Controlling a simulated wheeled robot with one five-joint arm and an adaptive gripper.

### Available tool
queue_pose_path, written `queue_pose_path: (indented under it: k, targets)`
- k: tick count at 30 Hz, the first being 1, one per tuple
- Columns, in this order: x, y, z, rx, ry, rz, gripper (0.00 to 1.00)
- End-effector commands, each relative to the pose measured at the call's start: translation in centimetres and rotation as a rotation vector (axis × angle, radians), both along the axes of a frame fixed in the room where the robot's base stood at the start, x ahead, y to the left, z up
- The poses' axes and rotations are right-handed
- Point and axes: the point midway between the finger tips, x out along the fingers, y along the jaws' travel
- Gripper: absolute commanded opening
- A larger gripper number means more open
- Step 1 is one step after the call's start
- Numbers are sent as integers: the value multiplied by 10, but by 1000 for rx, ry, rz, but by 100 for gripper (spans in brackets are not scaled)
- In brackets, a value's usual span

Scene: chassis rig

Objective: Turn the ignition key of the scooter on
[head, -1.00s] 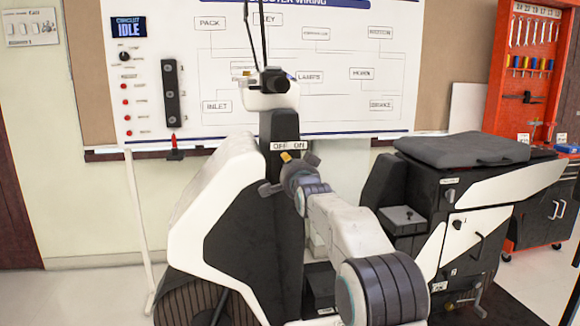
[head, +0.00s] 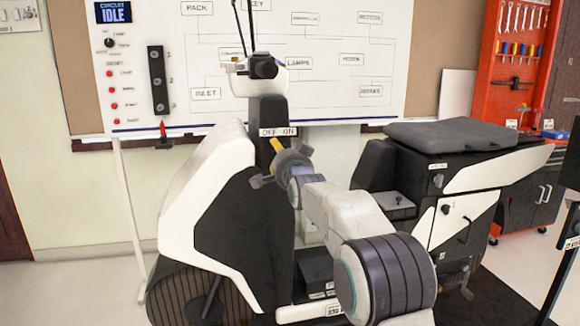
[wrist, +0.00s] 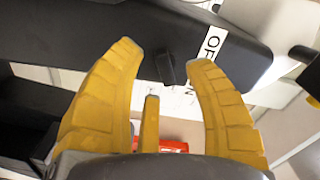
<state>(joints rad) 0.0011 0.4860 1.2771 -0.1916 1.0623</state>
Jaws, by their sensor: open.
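The black and white scooter (head: 215,215) stands in front of me. Its dark steering column carries a white OFF ON label (head: 278,132). In the wrist view part of this label (wrist: 212,52) shows, partly cut off by a finger. A small dark key-like knob (wrist: 166,68) sticks out of the column beside the label, between my yellow fingertips. My gripper (wrist: 168,58) is open, with a finger on each side of the knob and no visible contact. In the head view my gripper (head: 277,146) is just below the label and hides the knob.
A wiring board (head: 320,65) hangs behind, with a display (head: 113,12) reading CIRCUIT IDLE. The scooter's seat (head: 450,133) is to the right. An orange tool rack (head: 520,70) stands at the far right. A thin white pole (head: 130,200) stands at left.

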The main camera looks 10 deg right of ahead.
Motion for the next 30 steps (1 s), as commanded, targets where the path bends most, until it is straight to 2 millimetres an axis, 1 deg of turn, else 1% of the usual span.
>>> queue_pose_path:
  k: [1,9,18,24,30]
  targets:
    - [-7,0,1,0,0,0,48]
    - [-44,0,1,0,0,-1,48]
    - [-77,-1,0,0,0,-1,48]
    - [-89,-1,0,0,0,-1,48]
    - [-93,-1,0,1,0,-1,48]
